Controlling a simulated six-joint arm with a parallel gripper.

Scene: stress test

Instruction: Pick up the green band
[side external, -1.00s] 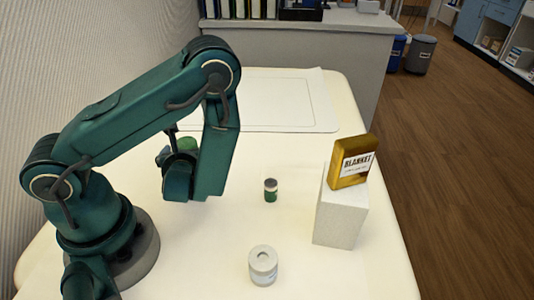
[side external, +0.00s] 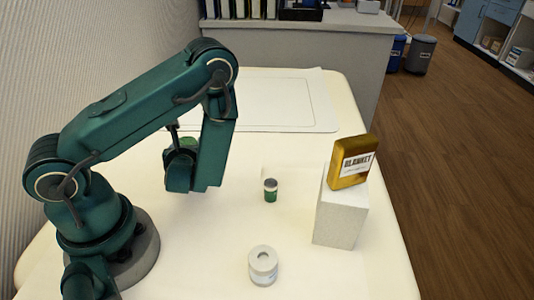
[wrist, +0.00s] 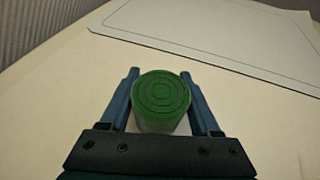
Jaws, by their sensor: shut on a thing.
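In the wrist view, the green band (wrist: 161,96) is a round roll with rings on its top face. My gripper (wrist: 160,78) has one finger on each side of it and is shut on it. In the side external view the green band (side external: 189,142) shows only as a small green patch behind my wrist, mostly hidden. The fingertips are hidden there, and I cannot tell how high the band is above the table.
A small can with a green label (side external: 270,190) and a white round container (side external: 263,265) stand on the cream table (side external: 190,265). A white block (side external: 340,215) bears a gold box marked BLANKET (side external: 352,162). A flat outlined sheet (side external: 285,105) lies at the back.

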